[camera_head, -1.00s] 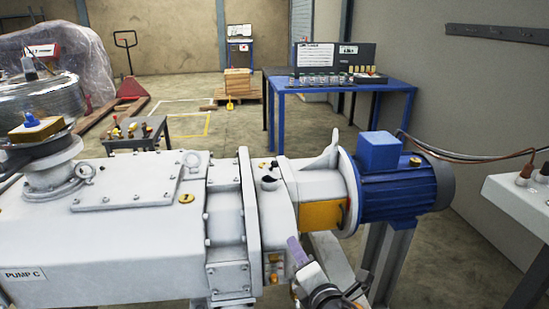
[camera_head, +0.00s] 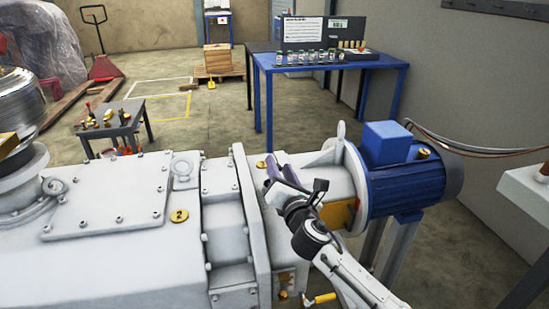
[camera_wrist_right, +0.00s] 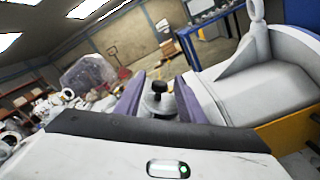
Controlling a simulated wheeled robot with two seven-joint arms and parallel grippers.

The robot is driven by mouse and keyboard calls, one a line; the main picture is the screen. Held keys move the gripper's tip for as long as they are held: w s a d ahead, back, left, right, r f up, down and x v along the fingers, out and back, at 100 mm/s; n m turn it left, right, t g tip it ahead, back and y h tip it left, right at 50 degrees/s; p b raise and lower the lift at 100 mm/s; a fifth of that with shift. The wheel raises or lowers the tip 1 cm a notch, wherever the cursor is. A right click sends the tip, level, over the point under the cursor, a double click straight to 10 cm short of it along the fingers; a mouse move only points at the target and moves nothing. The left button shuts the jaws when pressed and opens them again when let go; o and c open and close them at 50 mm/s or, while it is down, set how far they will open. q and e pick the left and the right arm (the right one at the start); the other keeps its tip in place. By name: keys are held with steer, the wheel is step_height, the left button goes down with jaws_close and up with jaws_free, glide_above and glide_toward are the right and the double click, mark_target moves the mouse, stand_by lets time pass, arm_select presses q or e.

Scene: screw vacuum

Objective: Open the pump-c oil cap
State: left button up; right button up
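The white pump body (camera_head: 110,255) fills the lower left of the head view. A black-topped cap (camera_wrist_right: 159,88) on a grey round base shows in the right wrist view; I take it to be the oil cap. My right gripper (camera_head: 277,172) is over the housing's top by the motor, and in the head view it hides the cap. In the right wrist view its purple fingers (camera_wrist_right: 158,98) stand apart, one on each side of the cap, with gaps visible. The gripper is open; I cannot tell whether the cap is fully between the fingertips. My left gripper is not in view.
A blue motor (camera_head: 405,180) and an upright lifting lug (camera_head: 340,135) are close to the right gripper. A brass plug marked 2 (camera_head: 179,216) sits on the pump top. A blue table (camera_head: 330,68) stands behind, and a small grey table (camera_head: 112,125) holds brass parts.

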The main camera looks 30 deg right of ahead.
steer(key=x, duration=0.5)
jaws_close()
